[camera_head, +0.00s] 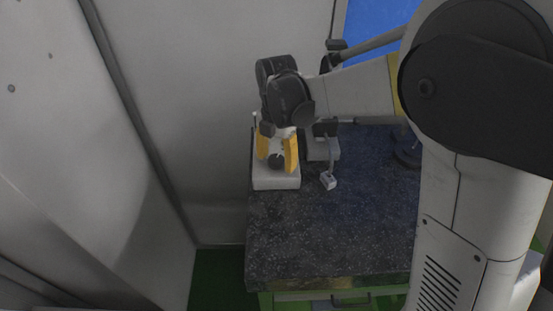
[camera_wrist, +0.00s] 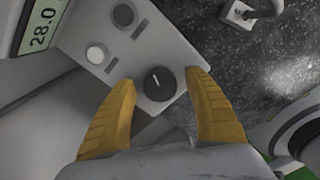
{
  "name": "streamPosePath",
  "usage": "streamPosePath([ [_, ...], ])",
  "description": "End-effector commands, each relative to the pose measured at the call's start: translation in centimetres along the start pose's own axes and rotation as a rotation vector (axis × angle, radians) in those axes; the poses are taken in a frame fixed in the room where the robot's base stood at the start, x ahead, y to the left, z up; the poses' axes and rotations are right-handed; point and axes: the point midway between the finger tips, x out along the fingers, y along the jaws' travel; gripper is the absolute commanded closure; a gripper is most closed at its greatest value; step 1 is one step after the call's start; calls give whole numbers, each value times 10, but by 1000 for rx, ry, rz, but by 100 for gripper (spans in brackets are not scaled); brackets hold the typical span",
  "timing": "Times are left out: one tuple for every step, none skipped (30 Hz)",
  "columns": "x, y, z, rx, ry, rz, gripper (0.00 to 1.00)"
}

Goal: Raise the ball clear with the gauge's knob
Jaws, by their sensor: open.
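The gauge (camera_head: 276,183) is a light grey box at the back left of the counter. In the wrist view its panel (camera_wrist: 78,33) shows a display (camera_wrist: 42,27) reading 28.0, a white button (camera_wrist: 96,54) and two dark round knobs. The other knob (camera_wrist: 123,14) is farther up the panel. My gripper (camera_head: 276,156) is open, pointing down over the gauge, with visible gaps beside the knob in the wrist view. I cannot make out a ball in either view.
The dark speckled counter (camera_head: 320,240) is mostly clear in front of the gauge. A small pale block on a cable (camera_head: 328,181) lies to the right of the gauge. A dark round base (camera_head: 407,155) stands farther right. A pale wall (camera_head: 215,110) is close on the left.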

Motion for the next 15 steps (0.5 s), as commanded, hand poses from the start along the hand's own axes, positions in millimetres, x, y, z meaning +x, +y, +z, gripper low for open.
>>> streamPosePath([
  [0, 0, 0, 0, 0, 0, 39],
  [0, 0, 0, 0, 0, 0, 39],
  [0, 0, 0, 0, 0, 0, 39],
  [0, 0, 0, 0, 0, 0, 39],
  [0, 0, 0, 0, 0, 0, 39],
  [0, 0, 0, 0, 0, 0, 49],
  [0, 0, 0, 0, 0, 0, 59],
  [0, 0, 0, 0, 0, 0, 68],
  [0, 0, 0, 0, 0, 0, 80],
  [0, 0, 0, 0, 0, 0, 89],
  [0, 0, 0, 0, 0, 0, 92],
  [0, 0, 0, 0, 0, 0, 92],
  [0, 0, 0, 0, 0, 0, 92],
  [0, 0, 0, 0, 0, 0, 92],
  [0, 0, 0, 0, 0, 0, 92],
])
